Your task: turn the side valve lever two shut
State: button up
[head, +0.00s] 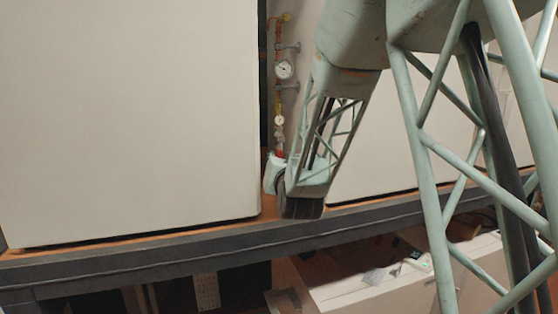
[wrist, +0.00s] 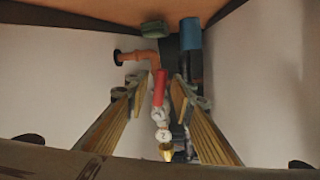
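In the wrist view a red lever-like piece (wrist: 159,88) shows in the gap between the two fingers of my gripper (wrist: 163,82). The fingers stand apart on either side of it, and no clear contact shows. Below it in the picture are pale metal fittings (wrist: 162,117) and a brass end (wrist: 166,154). I cannot tell for certain which piece is lever two. In the head view the upright pipe (head: 279,105) stands in the gap between cabinets, with red-orange parts. My wrist covers its lower end and the fingers are hidden there.
A large pale cabinet (head: 130,115) is left of the pipe and another (head: 400,140) right, leaving a narrow gap. Gauges (head: 284,69) sit on the pipe. The wrist view shows an orange elbow pipe (wrist: 138,56), a blue cylinder (wrist: 190,34) and a green piece (wrist: 154,30).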

jog(key=shift+s, duration=0.1)
jog(key=s+d, duration=0.1)
jog(key=s, duration=1)
jog(key=shift+s+r, duration=0.3)
jog(key=shift+s, duration=0.1)
jog(key=shift+w+r, duration=0.15)
